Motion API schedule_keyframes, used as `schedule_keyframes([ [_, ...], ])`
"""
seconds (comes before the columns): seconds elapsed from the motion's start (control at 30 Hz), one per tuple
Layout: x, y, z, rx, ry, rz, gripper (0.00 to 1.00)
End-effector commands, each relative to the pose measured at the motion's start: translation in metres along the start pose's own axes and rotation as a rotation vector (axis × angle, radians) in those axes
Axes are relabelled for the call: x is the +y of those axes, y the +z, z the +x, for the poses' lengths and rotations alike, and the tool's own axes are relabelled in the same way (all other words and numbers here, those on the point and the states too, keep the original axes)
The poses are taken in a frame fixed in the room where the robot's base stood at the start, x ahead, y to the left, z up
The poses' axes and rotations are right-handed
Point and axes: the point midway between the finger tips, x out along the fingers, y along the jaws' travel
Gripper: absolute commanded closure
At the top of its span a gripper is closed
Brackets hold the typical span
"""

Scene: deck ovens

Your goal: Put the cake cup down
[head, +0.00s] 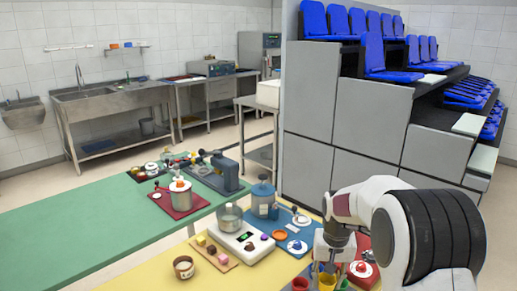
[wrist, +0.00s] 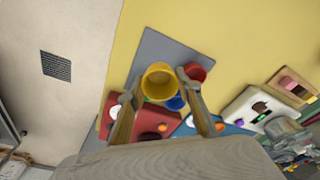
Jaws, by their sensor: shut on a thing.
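My gripper (wrist: 158,88) is shut on a yellow cup (wrist: 158,76), with one finger on each side of it. I look down into its open, empty-looking mouth. In the head view the yellow cup (head: 327,281) is at the bottom edge, under my gripper (head: 329,264). A grey mat (wrist: 152,48) lies below it on the yellow table. I cannot tell whether the cup touches the mat. A red cup (wrist: 197,71) is close by the right finger, and a blue cup (wrist: 175,102) is partly hidden behind the yellow one.
A red board (wrist: 150,128) and a blue board (head: 283,219) with small items lie close by. A white scale (head: 246,243) bears a pot. A small brown-banded cup (head: 184,268) stands near a board of coloured cubes. The green table (head: 80,238) is mostly clear.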

Motion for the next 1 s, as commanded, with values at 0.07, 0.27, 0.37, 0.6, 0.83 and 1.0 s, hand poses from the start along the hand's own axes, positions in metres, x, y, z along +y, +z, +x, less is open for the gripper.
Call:
schedule_keyframes([
  [0.07, 0.0, 0.008, 0.006, -0.002, -0.001, -0.012, 0.8],
  [0.27, -0.001, 0.034, 0.021, -0.003, -0.006, -0.051, 0.8],
  [0.37, -0.001, 0.048, 0.027, -0.002, -0.008, -0.07, 0.8],
  [0.6, -0.001, 0.086, 0.038, -0.002, -0.012, -0.106, 0.8],
  [0.83, 0.0, 0.123, 0.044, -0.002, -0.015, -0.128, 0.8],
  [1.0, 0.0, 0.143, 0.044, 0.001, -0.016, -0.133, 0.8],
])
